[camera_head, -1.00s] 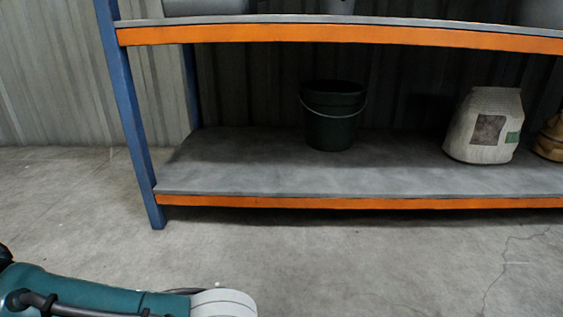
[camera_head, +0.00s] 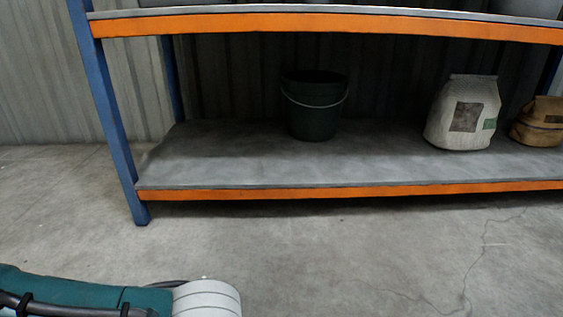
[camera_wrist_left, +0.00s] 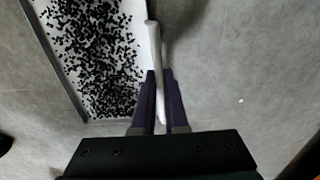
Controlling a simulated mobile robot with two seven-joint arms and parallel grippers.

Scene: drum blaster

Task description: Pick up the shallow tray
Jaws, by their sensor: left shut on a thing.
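In the left wrist view, the shallow tray (camera_wrist_left: 132,28) is at the left. Its pale bottom is strewn with many small black pellets (camera_wrist_left: 95,50), and a grey wall runs along its left side. My left gripper (camera_wrist_left: 160,75) has its two purple fingers closed on a pale upright bar (camera_wrist_left: 155,45) at the tray's right side, which looks like its rim or handle. Concrete floor shows beyond it. In the head view neither the tray nor a gripper shows; only part of my teal and white arm is at bottom left. My right gripper is out of view.
A shelf rack with blue posts and orange beams (camera_head: 350,190) stands ahead. Its lower board holds a dark green bucket (camera_head: 313,105), a pale sack (camera_head: 463,113) and a brown bag (camera_head: 540,122). The concrete floor (camera_head: 330,250) in front is clear.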

